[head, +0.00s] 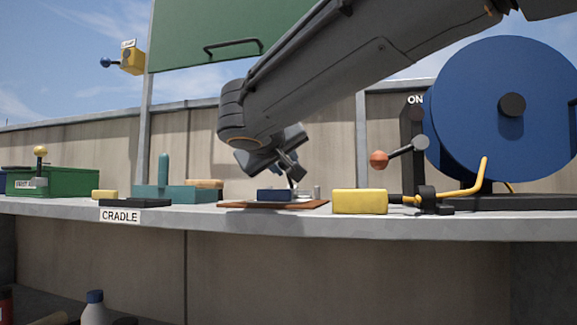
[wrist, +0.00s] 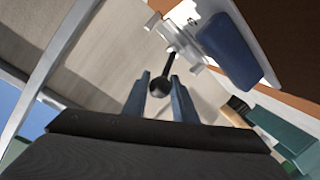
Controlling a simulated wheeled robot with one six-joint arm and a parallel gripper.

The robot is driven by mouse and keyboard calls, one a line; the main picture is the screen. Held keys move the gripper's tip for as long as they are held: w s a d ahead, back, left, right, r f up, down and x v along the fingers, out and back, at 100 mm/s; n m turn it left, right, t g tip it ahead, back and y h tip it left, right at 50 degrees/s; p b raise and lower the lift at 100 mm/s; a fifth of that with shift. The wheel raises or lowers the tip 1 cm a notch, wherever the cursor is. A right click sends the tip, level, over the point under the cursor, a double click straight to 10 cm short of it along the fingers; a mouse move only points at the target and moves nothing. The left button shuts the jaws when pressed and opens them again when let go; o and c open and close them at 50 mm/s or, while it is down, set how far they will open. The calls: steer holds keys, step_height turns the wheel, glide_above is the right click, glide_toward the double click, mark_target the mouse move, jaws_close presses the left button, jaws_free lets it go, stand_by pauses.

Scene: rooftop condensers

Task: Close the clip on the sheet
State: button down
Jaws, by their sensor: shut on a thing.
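My gripper (head: 293,174) reaches down over the brown clipboard (head: 236,205) on the shelf. In the wrist view its two fingers (wrist: 160,82) are closed around a dark ball knob (wrist: 160,88). The knob ends a thin lever that runs to the silver clip (wrist: 193,44). The lever stands up from the clip. A blue block (head: 274,195) lies on the board beside the clip; it also shows in the wrist view (wrist: 231,52). The clip's grip on the sheet's edge cannot be made out.
The blue wheel (head: 495,110) and an orange-knobbed lever (head: 379,159) stand farther right. A teal cradle (head: 180,193) with an upright post is to the left.

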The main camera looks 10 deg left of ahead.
steer(key=c, duration=1.7)
jaws_free()
steer(key=shift+s, duration=0.15)
steer(key=s+p, duration=0.1)
steer(key=s, duration=0.4)
steer(key=s+r+p, duration=0.1)
steer(key=s, duration=0.1)
steer(key=shift+s+d+r+p, duration=0.1)
steer(key=shift+s+p, duration=0.15)
steer(key=shift+p, duration=0.05)
steer(key=shift+r, duration=0.1)
